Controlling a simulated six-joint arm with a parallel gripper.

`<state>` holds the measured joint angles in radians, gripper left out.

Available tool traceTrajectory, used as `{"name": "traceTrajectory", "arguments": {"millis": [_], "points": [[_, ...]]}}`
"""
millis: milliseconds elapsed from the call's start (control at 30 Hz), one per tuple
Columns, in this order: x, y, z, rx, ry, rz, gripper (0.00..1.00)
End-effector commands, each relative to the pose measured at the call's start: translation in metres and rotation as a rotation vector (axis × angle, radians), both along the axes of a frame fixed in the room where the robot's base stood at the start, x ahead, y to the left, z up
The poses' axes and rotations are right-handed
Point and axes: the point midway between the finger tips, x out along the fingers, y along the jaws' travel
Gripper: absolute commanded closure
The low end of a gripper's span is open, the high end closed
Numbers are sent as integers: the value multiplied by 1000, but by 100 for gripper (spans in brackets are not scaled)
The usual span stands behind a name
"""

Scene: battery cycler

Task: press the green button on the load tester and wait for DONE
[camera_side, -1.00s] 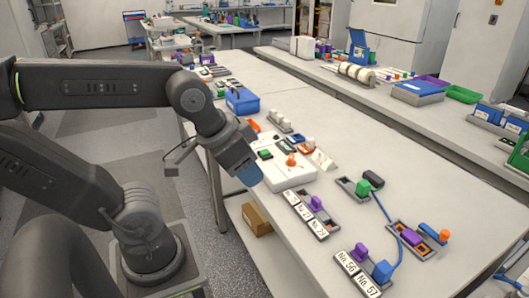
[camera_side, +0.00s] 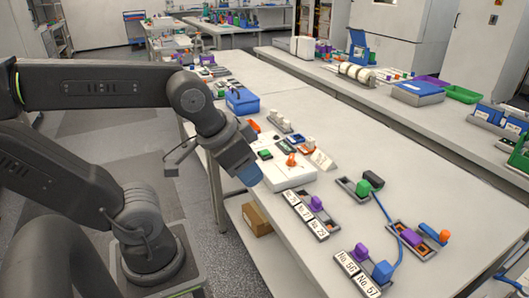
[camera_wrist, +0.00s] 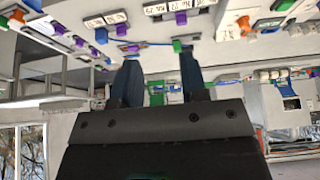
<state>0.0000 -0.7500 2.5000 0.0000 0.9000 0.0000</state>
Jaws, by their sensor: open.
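The load tester (camera_side: 292,176) is a white box near the left edge of the bench in the side view. Its green button (camera_side: 265,154) is on the top face, left of an orange knob (camera_side: 291,160) and a small dark display. My gripper (camera_side: 249,178) points down with blue fingertips, beside the tester's left side and below the button in the picture. In the wrist view my gripper (camera_wrist: 160,84) has its two dark fingers apart with nothing held between them. I cannot tell the green button apart in the wrist view. No readable DONE shows.
A row of labelled holders (camera_side: 311,214) lies in front of the tester. A blue bin (camera_side: 242,101) stands behind it. A blue cable (camera_side: 388,215) runs between connectors at the right. The bench between them is partly clear.

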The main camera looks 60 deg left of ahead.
Motion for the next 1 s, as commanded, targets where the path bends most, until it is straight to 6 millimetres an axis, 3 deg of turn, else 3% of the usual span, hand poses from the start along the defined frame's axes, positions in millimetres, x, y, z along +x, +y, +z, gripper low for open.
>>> {"name": "traceTrajectory", "arguments": {"millis": [400, 1000], "points": [[0, 0, 0, 0, 0, 0, 100], [0, 0, 0, 0, 0, 0, 100]]}}
